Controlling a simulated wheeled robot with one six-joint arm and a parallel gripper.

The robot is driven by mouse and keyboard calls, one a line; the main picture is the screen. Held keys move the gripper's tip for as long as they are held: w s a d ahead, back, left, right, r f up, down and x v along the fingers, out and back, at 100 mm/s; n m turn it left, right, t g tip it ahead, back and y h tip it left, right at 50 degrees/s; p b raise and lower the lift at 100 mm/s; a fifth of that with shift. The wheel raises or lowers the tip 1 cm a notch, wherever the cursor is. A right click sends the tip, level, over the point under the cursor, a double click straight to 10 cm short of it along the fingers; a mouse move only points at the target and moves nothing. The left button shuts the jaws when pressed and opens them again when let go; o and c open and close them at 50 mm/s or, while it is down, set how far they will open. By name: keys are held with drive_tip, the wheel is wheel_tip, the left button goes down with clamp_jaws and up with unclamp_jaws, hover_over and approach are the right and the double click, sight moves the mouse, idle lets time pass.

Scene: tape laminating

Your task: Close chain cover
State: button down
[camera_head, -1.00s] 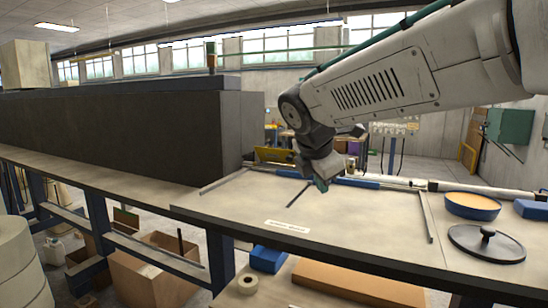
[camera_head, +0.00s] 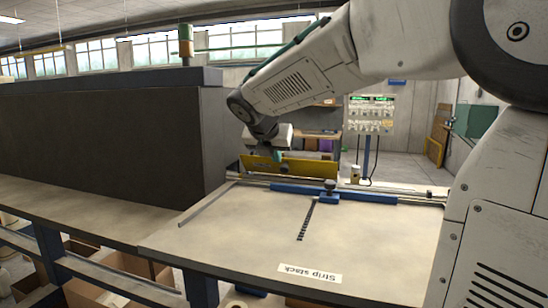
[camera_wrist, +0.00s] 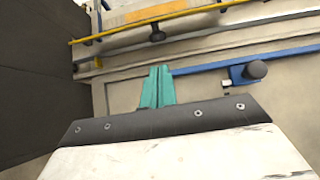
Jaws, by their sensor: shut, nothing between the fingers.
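A long yellow panel (camera_head: 300,168), which looks like the chain cover, stands raised at the back edge of the worktable. In the wrist view a yellow-edged bar (camera_wrist: 200,12) with a dark knob (camera_wrist: 157,33) below it crosses the top. My gripper (camera_head: 278,156) has teal fingers pressed together with nothing between them. It is in front of the panel's upper edge in the head view. In the wrist view the fingers (camera_wrist: 157,88) point towards the bar, with a visible gap. The arm's wrist covers a little of the panel.
A blue rail (camera_head: 375,198) with a black-knobbed block (camera_head: 330,190) runs along the table's back. A dark strip (camera_head: 306,220) lies mid-table behind the "Strip stack" label (camera_head: 310,273). A large dark box-shaped housing (camera_head: 100,135) stands left. The tabletop (camera_head: 230,235) is mostly clear.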

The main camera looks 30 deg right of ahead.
sight(281, 168)
drive_tip(key=x, duration=0.8)
drive_tip(key=shift+s+a, duration=0.1)
drive_tip(key=shift+r, duration=0.15)
drive_tip(key=shift+r, duration=0.15)
drive_tip(key=shift+y, duration=0.3)
